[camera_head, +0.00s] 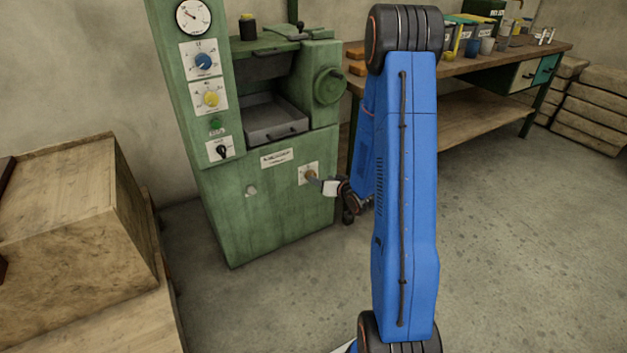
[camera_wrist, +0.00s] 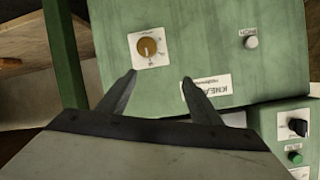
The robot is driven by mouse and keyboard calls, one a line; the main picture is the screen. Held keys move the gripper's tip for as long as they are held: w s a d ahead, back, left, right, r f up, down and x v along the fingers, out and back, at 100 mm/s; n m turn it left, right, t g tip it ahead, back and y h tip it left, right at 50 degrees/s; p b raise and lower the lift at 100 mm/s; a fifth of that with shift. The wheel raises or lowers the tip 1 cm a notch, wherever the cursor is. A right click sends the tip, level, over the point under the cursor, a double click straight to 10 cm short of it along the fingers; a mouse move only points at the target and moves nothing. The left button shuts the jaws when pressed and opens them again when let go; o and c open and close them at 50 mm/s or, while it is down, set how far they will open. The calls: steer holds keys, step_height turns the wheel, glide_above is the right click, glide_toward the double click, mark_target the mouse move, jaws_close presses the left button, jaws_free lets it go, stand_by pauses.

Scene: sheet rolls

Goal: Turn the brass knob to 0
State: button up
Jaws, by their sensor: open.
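The brass knob (camera_wrist: 147,47) is a round golden dial on a white, marked plate on the green machine's front panel. In the wrist view it appears beyond my gripper (camera_wrist: 158,82), toward the left fingertip. My gripper is open, with nothing between its fingers, and apart from the knob. In the head view the knob (camera_head: 310,175) shows small on its plate, and my gripper (camera_head: 318,182) is right beside it at the machine's lower right. The scale figures on the plate are too small and turned to read.
The green machine (camera_head: 225,200) carries a blue knob (camera_head: 203,61), a yellow knob (camera_head: 211,99), a green button (camera_head: 215,124) and a black switch (camera_head: 222,152). A pale button (camera_wrist: 251,42) is near the brass knob. A wooden crate (camera_head: 75,205) stands left; a workbench (camera_head: 480,63) stands behind right.

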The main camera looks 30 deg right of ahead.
steer(key=s+d+f+m+t, duration=0.3)
steer(key=s+f+m+t, duration=0.15)
steer(key=f, duration=0.55)
steer(key=w, duration=1.7)
steer(key=shift+w+r, duration=0.15)
steer(key=shift+r, duration=0.1)
steer(key=shift+a, duration=0.1)
steer(key=c, duration=1.1)
